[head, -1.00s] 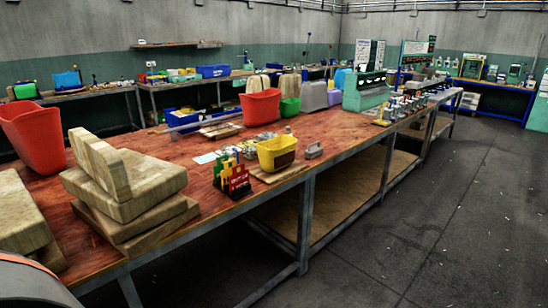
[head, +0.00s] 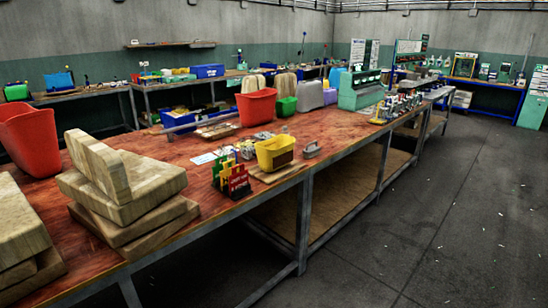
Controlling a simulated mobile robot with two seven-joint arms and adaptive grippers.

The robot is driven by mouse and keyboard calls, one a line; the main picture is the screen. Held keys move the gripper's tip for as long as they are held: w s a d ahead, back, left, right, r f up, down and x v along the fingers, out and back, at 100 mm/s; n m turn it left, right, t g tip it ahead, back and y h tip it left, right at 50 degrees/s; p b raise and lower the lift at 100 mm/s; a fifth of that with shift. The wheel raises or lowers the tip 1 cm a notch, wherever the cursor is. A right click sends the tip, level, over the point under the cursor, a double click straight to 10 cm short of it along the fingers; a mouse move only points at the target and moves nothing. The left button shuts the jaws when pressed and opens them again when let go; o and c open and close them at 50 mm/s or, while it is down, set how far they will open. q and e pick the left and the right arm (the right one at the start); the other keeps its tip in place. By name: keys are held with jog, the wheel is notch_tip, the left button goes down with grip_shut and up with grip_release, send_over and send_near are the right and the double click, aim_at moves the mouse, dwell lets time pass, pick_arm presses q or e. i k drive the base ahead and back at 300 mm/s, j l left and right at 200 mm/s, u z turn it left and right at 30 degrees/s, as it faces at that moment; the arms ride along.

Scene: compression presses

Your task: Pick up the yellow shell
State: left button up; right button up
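A yellow open-topped bin (head: 275,151), the only large yellow shell-like thing I see, stands upright on a thin wooden board (head: 284,172) near the front edge of the long workbench (head: 206,160). A dark patch marks its front. Its inside is mostly hidden. Neither of my grippers is in view.
Red and green card-like pieces (head: 232,179) stand left of the bin, and a small grey metal part (head: 311,149) is to its right. Stacked wooden blocks (head: 124,200) fill the near left.

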aim_at(272, 158)
jog(key=i+l+u, duration=0.1)
jog(key=i+l, duration=0.35)
jog(key=i+l+u, duration=0.1)
jog(key=i+l, duration=0.75)
jog(key=l, duration=0.3)
jog(key=i+j+u, duration=0.05)
